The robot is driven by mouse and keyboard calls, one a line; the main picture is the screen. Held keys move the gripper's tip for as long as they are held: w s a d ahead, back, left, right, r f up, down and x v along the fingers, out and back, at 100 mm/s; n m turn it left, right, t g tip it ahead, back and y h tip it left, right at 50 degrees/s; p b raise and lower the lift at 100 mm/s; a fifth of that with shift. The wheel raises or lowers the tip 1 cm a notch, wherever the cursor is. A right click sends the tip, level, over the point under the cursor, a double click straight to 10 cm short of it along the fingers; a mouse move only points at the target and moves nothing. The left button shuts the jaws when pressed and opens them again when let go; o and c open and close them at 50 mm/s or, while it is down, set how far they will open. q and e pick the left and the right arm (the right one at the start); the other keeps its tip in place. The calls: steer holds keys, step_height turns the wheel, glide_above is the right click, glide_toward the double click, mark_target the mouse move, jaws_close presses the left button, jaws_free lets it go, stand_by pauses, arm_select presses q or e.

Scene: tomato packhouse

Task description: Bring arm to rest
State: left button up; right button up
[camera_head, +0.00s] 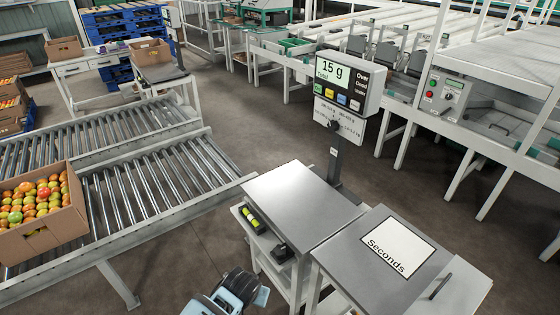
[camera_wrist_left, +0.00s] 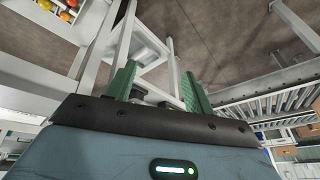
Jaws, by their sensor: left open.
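My left gripper (camera_wrist_left: 158,82) shows in the left wrist view with its two green fingers apart and nothing between them. In the head view a blue-grey part of my arm (camera_head: 232,292) shows at the bottom edge, left of the weighing bench. The fingertips cannot be made out there. My right gripper is in neither view.
The weighing bench (camera_head: 300,203) with a display reading 15 g (camera_head: 345,80) stands close by. A sheet marked Seconds (camera_head: 398,248) lies at right. A box of tomatoes (camera_head: 40,238) sits on the roller conveyor (camera_head: 135,207) at left. Bare floor lies beyond the bench.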

arm_select(q)
steer(key=a+y, duration=0.7)
steer(key=a, duration=3.1)
steer(key=s+d+f+m+t+h, duration=0.1)
steer(key=s+d+f+h, duration=0.1)
steer(key=s+d+h, duration=0.3)
steer(key=s+d+f+m+t, duration=0.1)
steer(key=s+d+f, duration=0.25)
steer(key=s, duration=0.45)
steer(key=s+d+r+m+t+h, duration=0.2)
steer(key=s+d+r+h, duration=0.3)
steer(key=s, duration=0.6)
steer(key=d+r+n+y, duration=0.1)
steer(key=d+n, duration=0.4)
steer(key=d, duration=0.7)
steer(key=shift+s+d+n+t, duration=0.15)
steer(key=shift+s+n+t, duration=0.15)
steer(key=shift+t, duration=0.1)
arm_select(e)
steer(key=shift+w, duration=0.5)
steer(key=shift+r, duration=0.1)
